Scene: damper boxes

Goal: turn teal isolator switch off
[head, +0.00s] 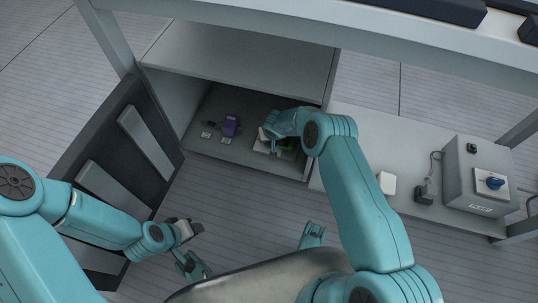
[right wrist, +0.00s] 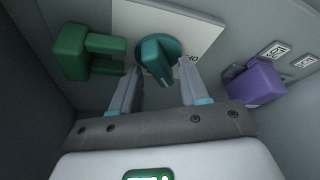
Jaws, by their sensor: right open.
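The teal isolator switch (right wrist: 158,58) shows in the right wrist view: a round knob with a raised handle, on a white plate. The handle slants down to the right. My right gripper (right wrist: 160,82) is open, with one finger on each side of the handle's lower end; I cannot tell if either touches it. In the head view my right gripper (head: 268,138) reaches into the open cabinet (head: 245,162) and hides the switch. My left gripper (head: 190,229) hangs low in front of the open cabinet door, away from the switch; its jaw opening is unclear.
A green damper-like block (right wrist: 88,52) is left of the switch and a purple one (right wrist: 255,83) is to its right, close to the fingers. The cabinet door (head: 118,165) stands open at left. A grey box with a blue knob (head: 494,183) sits at right.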

